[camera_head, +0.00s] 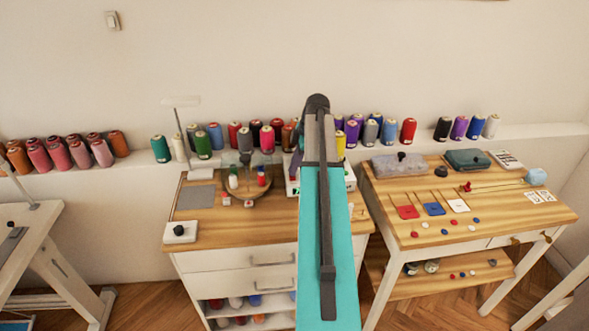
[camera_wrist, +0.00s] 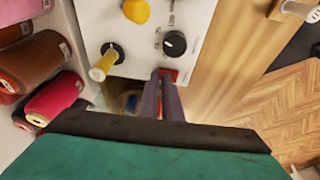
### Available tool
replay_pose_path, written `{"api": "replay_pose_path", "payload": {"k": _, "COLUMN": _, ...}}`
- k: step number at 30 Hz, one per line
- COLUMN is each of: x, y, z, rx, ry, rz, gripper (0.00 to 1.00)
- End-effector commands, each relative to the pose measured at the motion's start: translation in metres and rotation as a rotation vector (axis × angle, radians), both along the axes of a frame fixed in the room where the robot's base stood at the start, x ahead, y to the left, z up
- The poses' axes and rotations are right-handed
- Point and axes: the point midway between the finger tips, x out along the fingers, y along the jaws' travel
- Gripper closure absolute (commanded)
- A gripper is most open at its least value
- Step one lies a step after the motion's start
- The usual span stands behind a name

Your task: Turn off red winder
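A white machine panel fills the upper middle of the wrist view (camera_wrist: 135,40). Whether the tips touch the red part cannot be told. In the head view, the white machine (camera_head: 350,178) is mostly hidden behind my arm.
Thread cones (camera_head: 270,135) line the wall ledge, and large cones (camera_wrist: 55,96) lie close left in the wrist view. A wooden table (camera_head: 480,215) with small parts stands right, beyond a narrow gap.

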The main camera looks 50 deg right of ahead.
Motion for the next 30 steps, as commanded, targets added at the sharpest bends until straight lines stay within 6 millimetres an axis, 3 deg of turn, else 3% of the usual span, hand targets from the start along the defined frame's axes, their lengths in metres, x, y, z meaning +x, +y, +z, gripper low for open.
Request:
{"api": "replay_pose_path", "payload": {"k": 1, "x": 0.0018, "y": -0.0021, "z": -0.0088, "rx": -0.003, "ry": 0.003, "rz": -0.001, "gripper": 1.00}}
{"api": "replay_pose_path", "payload": {"k": 30, "x": -0.0053, "y": 0.0042, "z": -0.0126, "rx": -0.006, "ry": 0.006, "rz": 0.001, "gripper": 1.00}}
